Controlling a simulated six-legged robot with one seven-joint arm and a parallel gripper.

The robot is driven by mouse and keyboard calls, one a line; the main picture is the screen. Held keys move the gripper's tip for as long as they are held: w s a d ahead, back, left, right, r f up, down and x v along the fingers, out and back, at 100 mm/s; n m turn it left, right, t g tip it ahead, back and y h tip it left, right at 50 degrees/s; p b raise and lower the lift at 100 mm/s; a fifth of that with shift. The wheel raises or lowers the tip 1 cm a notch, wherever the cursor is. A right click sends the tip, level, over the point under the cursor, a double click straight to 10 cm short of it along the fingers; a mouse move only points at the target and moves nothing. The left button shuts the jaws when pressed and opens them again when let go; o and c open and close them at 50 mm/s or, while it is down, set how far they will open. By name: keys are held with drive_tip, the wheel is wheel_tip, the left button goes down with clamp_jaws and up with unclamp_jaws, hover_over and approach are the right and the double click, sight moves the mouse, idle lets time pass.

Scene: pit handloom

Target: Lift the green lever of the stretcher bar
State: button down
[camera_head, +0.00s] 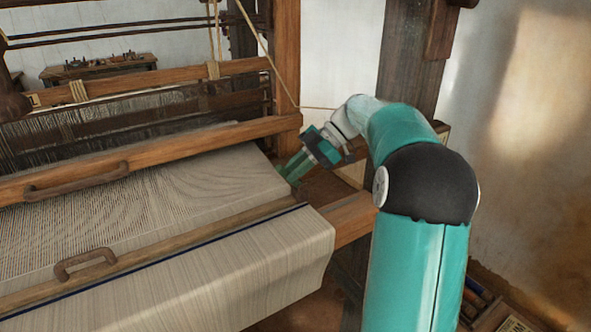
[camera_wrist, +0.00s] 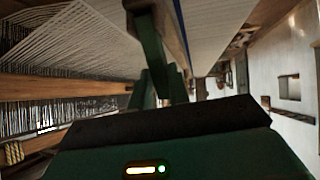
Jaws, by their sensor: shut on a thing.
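The stretcher bar (camera_head: 160,257) is a long wooden bar lying across the woven cloth (camera_head: 235,262), with its right end near the cloth's right edge. My gripper (camera_head: 289,174) reaches down from the right to that end. In the wrist view, a dark green upright piece, which looks like the green lever (camera_wrist: 150,42), rises from between the fingers of my gripper (camera_wrist: 163,82). The fingers are shut on it. In the head view the fingers hide the lever, so its angle cannot be told there.
A wooden beam with an iron handle (camera_head: 78,187) crosses the loom behind the bar. A second iron handle (camera_head: 86,262) stands on the bar at left. An upright loom post (camera_head: 287,60) rises just behind my gripper. A white wall (camera_head: 530,150) is at right.

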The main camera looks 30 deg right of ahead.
drive_tip(key=shift+d, duration=0.1)
idle(0.4)
drive_tip(key=c, duration=1.3)
unclamp_jaws()
drive_tip(key=shift+r, duration=0.25)
wheel_tip(320, 180, up, 2)
drive_tip(key=shift+r, duration=0.1)
drive_tip(key=s+a+r, duration=0.1)
drive_tip(key=s+r, duration=0.2)
drive_tip(key=s, duration=0.1)
drive_tip(key=s+a+r, duration=0.2)
drive_tip(key=s+r, duration=0.2)
drive_tip(key=s, duration=0.1)
drive_tip(key=s+a+r, duration=0.2)
drive_tip(key=s+r, duration=0.1)
drive_tip(key=s, duration=0.1)
drive_tip(key=shift+s+r, duration=0.15)
drive_tip(key=shift+d, duration=0.1)
drive_tip(key=shift+c, duration=0.5)
